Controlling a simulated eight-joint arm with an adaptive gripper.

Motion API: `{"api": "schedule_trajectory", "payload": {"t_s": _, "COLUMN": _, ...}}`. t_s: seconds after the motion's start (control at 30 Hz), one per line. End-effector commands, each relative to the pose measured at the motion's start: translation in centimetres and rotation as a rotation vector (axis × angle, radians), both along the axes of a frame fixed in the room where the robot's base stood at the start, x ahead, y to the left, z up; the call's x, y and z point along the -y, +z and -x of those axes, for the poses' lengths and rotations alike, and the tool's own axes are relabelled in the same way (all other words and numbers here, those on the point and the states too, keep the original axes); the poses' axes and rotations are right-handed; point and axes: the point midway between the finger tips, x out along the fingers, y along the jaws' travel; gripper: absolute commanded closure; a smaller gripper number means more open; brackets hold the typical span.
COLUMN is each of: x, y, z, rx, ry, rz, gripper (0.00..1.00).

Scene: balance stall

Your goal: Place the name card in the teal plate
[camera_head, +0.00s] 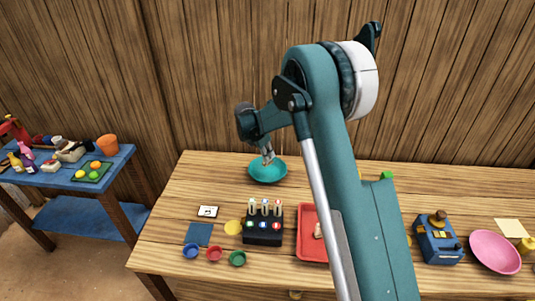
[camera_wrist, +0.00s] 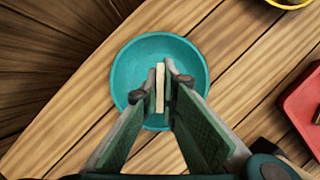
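The teal plate (camera_head: 268,177) is a shallow round dish at the back of the wooden table. In the wrist view the teal plate (camera_wrist: 140,52) lies directly below my gripper (camera_wrist: 161,86). My gripper's fingertips are close together on a thin pale piece, seen edge-on, which looks like the name card (camera_wrist: 160,88). Its face is hidden. In the head view my gripper (camera_head: 267,158) is low over the plate, pointing down. I cannot tell whether the piece touches the plate.
A blue square (camera_head: 199,235), a black rack (camera_head: 263,231) and a red tray (camera_head: 308,245) are in front. A pink plate (camera_head: 494,252) is at right. Bare wood surrounds the teal plate.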

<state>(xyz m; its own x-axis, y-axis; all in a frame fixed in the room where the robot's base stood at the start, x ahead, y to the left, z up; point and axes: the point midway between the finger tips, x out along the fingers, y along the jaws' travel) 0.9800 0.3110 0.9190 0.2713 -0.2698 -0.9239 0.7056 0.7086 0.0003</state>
Motion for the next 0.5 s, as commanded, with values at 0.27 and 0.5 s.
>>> {"api": "schedule_trajectory", "payload": {"t_s": 0.27, "x": 0.0, "y": -2.5, "z": 0.0, "rx": 0.0, "ry": 0.0, "rz": 0.0, "gripper": 1.0}}
{"api": "schedule_trajectory", "payload": {"t_s": 0.5, "x": 0.0, "y": -4.2, "z": 0.0, "rx": 0.0, "ry": 0.0, "rz": 0.0, "gripper": 1.0}}
